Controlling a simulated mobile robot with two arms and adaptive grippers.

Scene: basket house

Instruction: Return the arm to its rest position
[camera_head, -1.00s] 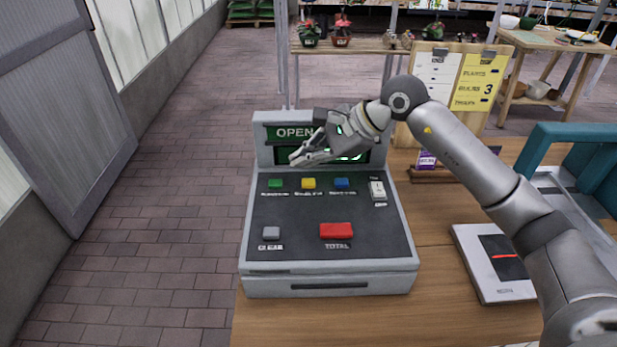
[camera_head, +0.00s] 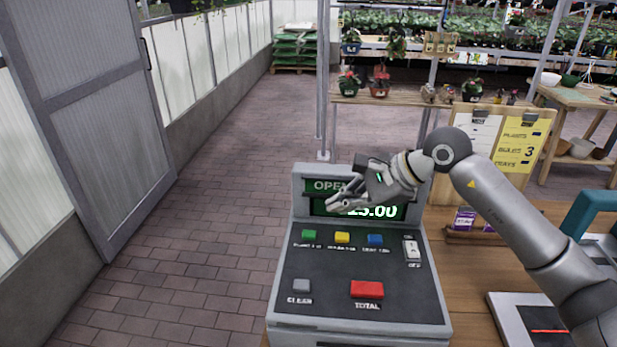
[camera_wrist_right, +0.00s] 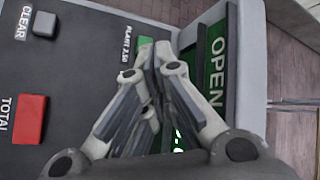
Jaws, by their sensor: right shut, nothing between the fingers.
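My right arm (camera_head: 505,210) reaches in from the lower right. My left gripper is not in view.
The register stands on a wooden counter (camera_head: 468,275). Open paved floor (camera_head: 215,240) lies left, beside a grey door (camera_head: 90,110).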

